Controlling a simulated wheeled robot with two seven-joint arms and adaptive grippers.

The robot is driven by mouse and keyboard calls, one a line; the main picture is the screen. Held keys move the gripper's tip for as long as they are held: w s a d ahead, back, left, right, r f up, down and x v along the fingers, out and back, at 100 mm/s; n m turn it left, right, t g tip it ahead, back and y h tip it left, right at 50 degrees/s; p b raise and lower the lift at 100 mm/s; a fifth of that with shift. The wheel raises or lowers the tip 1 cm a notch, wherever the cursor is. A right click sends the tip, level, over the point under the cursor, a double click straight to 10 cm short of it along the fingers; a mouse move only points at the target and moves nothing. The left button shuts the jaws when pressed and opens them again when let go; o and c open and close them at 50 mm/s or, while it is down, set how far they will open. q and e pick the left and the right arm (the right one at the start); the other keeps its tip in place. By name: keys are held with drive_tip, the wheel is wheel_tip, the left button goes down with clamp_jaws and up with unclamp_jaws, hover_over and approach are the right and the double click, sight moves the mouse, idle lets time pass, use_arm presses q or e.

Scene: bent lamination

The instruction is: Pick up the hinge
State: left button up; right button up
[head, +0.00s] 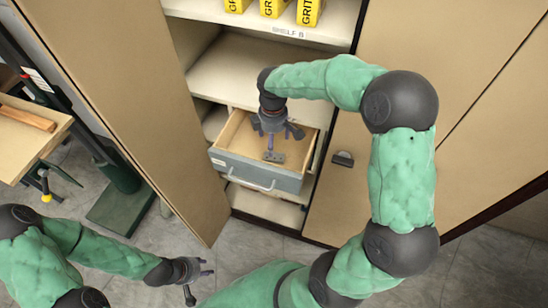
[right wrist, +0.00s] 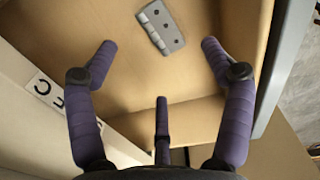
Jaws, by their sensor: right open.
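A grey metal hinge (head: 274,156) lies flat on the floor of an open drawer (head: 240,170). In the right wrist view the hinge (right wrist: 160,27) shows its screw holes and lies near the top, beyond my fingers. My right gripper (head: 274,138) is inside the drawer opening, above the hinge. Its purple fingers (right wrist: 160,62) are spread apart, with nothing between them. The hinge lies between the lines of the two forward fingers, and I see no contact. My left gripper (head: 201,281) is low at the bottom of the head view, away from the drawer, with its fingers spread and empty.
The drawer sits in a cabinet under a shelf (head: 250,75), with yellow boxes (head: 272,8) higher up. A tan cabinet door (head: 120,85) stands open on the left. A bench (head: 25,135) is at the far left. The drawer walls stand close around my right gripper.

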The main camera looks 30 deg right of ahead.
sight(275, 154)
drive_tip(key=f, duration=0.2)
drive_tip(key=f+b, duration=0.1)
drive_tip(key=f, duration=0.4)
drive_tip(key=shift+d+f+b, duration=0.15)
drive_tip(key=shift+d+b, duration=0.15)
drive_tip(key=shift+b, duration=0.05)
drive_tip(key=c, duration=1.3)
